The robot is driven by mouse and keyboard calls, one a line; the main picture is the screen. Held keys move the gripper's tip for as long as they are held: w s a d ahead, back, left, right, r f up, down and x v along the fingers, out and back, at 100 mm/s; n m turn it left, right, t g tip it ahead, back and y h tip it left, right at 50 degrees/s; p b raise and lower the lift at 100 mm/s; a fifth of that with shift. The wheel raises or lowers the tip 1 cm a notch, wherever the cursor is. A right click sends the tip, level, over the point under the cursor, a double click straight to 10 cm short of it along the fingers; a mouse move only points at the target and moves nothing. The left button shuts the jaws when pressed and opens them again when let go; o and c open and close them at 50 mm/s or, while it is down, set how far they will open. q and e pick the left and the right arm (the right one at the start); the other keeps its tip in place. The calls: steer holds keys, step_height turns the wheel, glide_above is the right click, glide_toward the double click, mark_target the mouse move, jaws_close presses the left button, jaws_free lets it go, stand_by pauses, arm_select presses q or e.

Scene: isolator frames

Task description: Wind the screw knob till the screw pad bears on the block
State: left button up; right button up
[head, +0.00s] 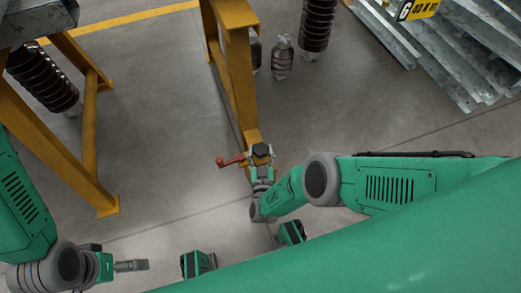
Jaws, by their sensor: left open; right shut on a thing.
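A dark, faceted knob (261,149), which I take for the screw knob, sits at the foot end of a yellow frame post. A red lever (233,160) sticks out to its left. My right gripper (262,161) is at the knob, shut on it as far as this view shows; its fingers are small and partly hidden. The screw pad and the block cannot be made out, so any gap between them cannot be judged. My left gripper (135,265) is open and empty at the lower left, well away from the knob.
A yellow frame post (236,70) rises behind the knob, and another yellow frame (60,140) stands at left. Brown ribbed insulators (317,25) stand at the back. Grey metal profiles (450,55) lie at upper right. The floor between the frames is clear.

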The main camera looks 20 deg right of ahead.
mark_target(260, 157)
steer(key=shift+m+h, duration=0.3)
steer(key=shift+h, duration=0.2)
steer(key=o, duration=1.2)
steer(key=shift+v, duration=3.8)
steer(key=shift+a, duration=0.1)
